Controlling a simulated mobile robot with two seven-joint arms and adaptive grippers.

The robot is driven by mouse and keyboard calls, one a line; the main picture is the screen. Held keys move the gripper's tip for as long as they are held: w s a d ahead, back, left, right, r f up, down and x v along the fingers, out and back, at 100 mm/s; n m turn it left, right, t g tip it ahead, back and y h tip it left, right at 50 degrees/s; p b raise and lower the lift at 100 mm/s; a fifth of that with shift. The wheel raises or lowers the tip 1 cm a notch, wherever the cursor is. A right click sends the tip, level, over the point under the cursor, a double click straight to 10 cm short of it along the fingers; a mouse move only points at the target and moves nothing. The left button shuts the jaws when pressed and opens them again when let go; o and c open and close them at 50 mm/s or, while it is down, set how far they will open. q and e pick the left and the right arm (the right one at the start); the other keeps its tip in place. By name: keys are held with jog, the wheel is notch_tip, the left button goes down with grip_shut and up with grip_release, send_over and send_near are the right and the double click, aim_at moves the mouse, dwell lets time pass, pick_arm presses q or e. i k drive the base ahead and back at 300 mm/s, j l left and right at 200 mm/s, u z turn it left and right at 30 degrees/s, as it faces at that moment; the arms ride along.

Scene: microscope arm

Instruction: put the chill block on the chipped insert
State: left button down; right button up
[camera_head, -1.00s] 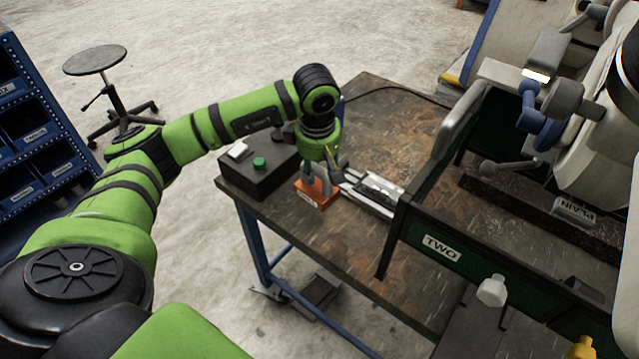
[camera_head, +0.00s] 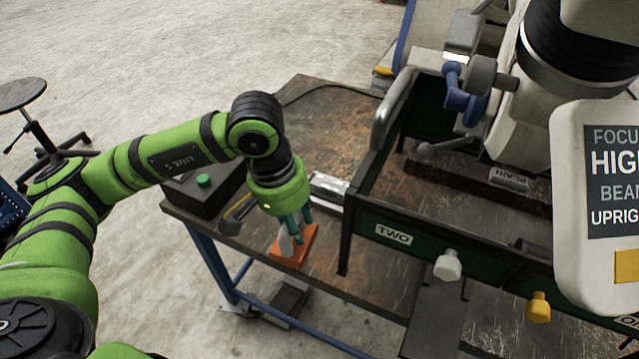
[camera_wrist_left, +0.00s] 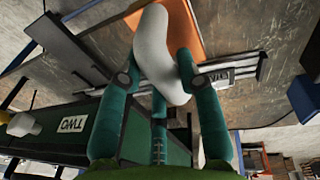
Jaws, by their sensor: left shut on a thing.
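My left gripper (camera_head: 293,232) has its teal fingers closed on a pale, rounded, curved piece (camera_wrist_left: 158,50). The piece shows large between the fingers in the left wrist view and as a small pale shape in the head view. The gripper points down at an orange block (camera_head: 298,252) on the table; whether the piece touches it I cannot tell. A silvery block (camera_head: 328,186) lies on a grey plate just right of the gripper. A labelled grey piece (camera_wrist_left: 232,72) shows in the wrist view, its text unclear. I cannot tell which is the chill block or the chipped insert. My right gripper is out of view.
A black box with a green button (camera_head: 204,181) and a dark tool (camera_head: 238,212) are left of the gripper. A green frame labelled TWO (camera_head: 393,235) stands close on the right, with the microscope behind. A sign panel (camera_head: 610,190) fills the right edge.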

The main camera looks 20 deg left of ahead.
aim_at(333, 185)
jog(key=j, duration=0.5)
jog(key=i+j, duration=0.1)
jog(key=j, duration=0.4)
jog(key=j+z, duration=0.2)
jog(key=z, duration=1)
